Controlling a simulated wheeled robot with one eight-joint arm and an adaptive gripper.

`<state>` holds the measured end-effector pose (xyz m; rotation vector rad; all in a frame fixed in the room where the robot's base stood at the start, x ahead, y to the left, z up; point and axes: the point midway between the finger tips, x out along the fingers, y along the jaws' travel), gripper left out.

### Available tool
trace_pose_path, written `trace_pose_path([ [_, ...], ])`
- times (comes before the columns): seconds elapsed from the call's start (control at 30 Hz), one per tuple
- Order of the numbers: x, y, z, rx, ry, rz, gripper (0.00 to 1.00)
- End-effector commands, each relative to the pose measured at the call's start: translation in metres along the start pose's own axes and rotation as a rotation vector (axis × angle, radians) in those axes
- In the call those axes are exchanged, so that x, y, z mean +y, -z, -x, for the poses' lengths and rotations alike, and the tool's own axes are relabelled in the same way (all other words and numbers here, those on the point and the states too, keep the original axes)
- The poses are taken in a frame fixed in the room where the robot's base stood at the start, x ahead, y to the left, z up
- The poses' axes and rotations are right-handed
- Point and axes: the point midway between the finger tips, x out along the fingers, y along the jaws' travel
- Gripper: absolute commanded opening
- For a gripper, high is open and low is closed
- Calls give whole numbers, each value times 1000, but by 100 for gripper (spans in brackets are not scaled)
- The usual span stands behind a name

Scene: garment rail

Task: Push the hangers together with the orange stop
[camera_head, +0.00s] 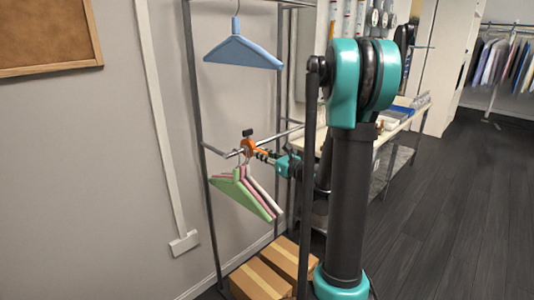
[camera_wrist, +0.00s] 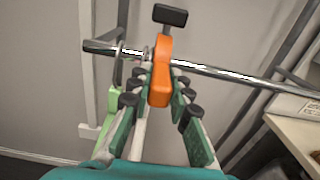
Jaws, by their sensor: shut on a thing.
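The orange stop (camera_head: 248,148) sits on the lower rail, with a black knob at its top. My gripper (camera_head: 265,155) is shut on the stop from the right. In the wrist view the stop (camera_wrist: 160,80) stands between the fingers of my gripper (camera_wrist: 160,98), its black knob above the rail. A green hanger (camera_head: 238,190), a pink hanger (camera_head: 226,176) and a white hanger (camera_head: 264,190) hang close together just below and left of the stop. In the wrist view their hooks show just left of the stop, partly hidden by my fingers.
The lower rail (camera_wrist: 225,74) runs clear to the right of the stop. A blue hanger (camera_head: 240,52) hangs from the upper rail. Cardboard boxes (camera_head: 262,280) stand on the floor under the rack. A shelf table (camera_head: 405,116) stands behind my arm.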

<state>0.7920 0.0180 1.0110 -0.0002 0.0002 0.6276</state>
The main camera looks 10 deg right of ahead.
Motion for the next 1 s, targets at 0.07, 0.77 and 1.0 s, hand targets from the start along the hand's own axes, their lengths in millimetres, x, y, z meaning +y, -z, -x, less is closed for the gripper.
trace_pose_path([
  [0.07, 1, 0, 0, 1, 1, 1, 0],
  [0.77, 1, 0, 0, 0, 0, 0, 40],
  [1.0, 0, 0, 24, 0, 3, 0, 40],
])
